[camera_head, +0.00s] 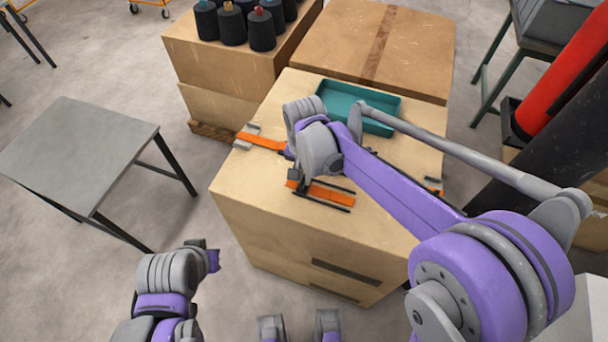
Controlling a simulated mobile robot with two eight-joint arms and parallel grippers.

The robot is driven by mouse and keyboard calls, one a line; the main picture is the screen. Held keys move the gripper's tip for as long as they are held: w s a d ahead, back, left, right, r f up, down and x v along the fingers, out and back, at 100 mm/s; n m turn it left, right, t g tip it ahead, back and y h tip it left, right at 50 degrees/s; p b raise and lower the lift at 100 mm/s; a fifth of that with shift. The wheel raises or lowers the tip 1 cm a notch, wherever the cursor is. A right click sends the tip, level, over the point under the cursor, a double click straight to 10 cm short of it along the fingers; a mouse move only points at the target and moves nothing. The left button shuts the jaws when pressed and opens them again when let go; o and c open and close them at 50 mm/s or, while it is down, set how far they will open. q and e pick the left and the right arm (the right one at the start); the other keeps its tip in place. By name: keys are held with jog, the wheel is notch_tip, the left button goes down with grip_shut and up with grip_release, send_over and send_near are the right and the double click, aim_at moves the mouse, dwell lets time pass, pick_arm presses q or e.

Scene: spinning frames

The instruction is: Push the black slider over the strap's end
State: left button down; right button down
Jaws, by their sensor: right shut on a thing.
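An orange strap (265,142) lies on the cardboard box, with one stretch running under my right wrist. Another orange piece (330,194) lies between two thin dark bars nearer the box's front. My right gripper (297,178) is low over the left end of this piece, its fingers mostly hidden by the wrist. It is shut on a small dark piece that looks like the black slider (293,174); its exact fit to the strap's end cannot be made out. My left gripper (205,256) is off the box at the lower left, its jaw opening unclear.
A teal tray (385,128) stands at the back of the box (260,205), behind my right arm. A carton with several black spools (262,30) and a wide carton (410,45) stand behind. A grey table (75,150) is at left, with open floor between.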

jog(key=s+d, duration=0.1)
jog(key=d, duration=0.2)
jog(key=s+d, duration=0.2)
jog(key=d, duration=0.1)
jog(key=s+d, duration=0.2)
jog(key=d, duration=0.2)
jog(key=shift+d, duration=0.1)
jog(key=c, duration=0.9)
grip_release()
jog(key=shift+d, duration=0.1)
jog(key=shift+r, duration=0.15)
notch_tip(320, 180, up, 11)
jog(key=shift+f+p, duration=0.2)
jog(key=shift+p, duration=0.4)
